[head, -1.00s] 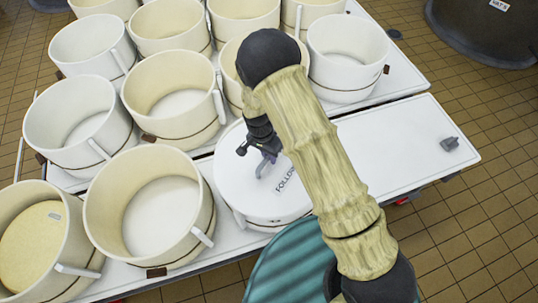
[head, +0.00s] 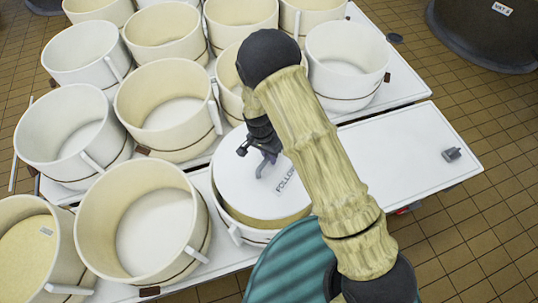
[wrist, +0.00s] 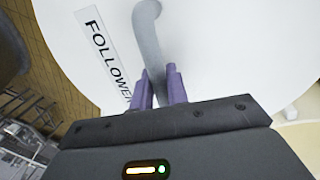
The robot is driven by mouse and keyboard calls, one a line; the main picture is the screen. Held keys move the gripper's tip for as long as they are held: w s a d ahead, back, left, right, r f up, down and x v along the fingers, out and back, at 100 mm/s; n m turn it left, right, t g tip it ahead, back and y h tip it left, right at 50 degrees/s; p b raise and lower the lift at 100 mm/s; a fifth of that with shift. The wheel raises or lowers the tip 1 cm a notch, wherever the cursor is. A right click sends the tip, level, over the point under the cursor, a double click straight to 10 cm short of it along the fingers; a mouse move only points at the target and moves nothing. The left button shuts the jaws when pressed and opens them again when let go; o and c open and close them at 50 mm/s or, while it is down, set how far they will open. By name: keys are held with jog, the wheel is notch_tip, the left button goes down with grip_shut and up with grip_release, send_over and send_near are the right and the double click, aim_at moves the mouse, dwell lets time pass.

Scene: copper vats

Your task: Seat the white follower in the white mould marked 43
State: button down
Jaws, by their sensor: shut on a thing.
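The white follower (head: 240,177) is a flat round disc labelled FOLLOWER, with a grey upright handle. It also fills much of the wrist view (wrist: 230,50). My gripper (head: 267,157) is shut on the grey handle (wrist: 147,30). A white-rimmed mould (head: 232,222) lies under the follower. A cream band of its inside shows along the front between disc and rim, so the disc is off-centre towards the back of it. My arm hides its right side. I cannot read a 43 on any mould.
Several other white and cream moulds (head: 98,240) crowd the left and back, close to the follower. The right part of the white table (head: 400,150) is clear except for a small grey block (head: 452,154). A dark vat (head: 480,45) stands at the back right.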

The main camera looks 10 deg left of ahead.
aim_at(261, 157)
jog(key=shift+f+b, duration=5.55)
jog(key=shift+f, duration=2.35)
jog(key=shift+f+b, duration=0.6)
jog(key=shift+f, duration=0.25)
jog(key=c, duration=1.3)
grip_release()
jog(key=shift+c, duration=0.2)
jog(key=shift+o, duration=0.2)
jog(key=shift+f, duration=0.1)
jog(key=a+r, duration=0.1)
jog(key=r, duration=0.4)
jog(key=w+a+r+b, duration=0.1)
jog(key=r, duration=0.5)
jog(key=a+r+b, duration=0.1)
jog(key=r, duration=0.5)
jog(key=shift+w+a+r, duration=0.1)
jog(key=shift+w+r, duration=0.05)
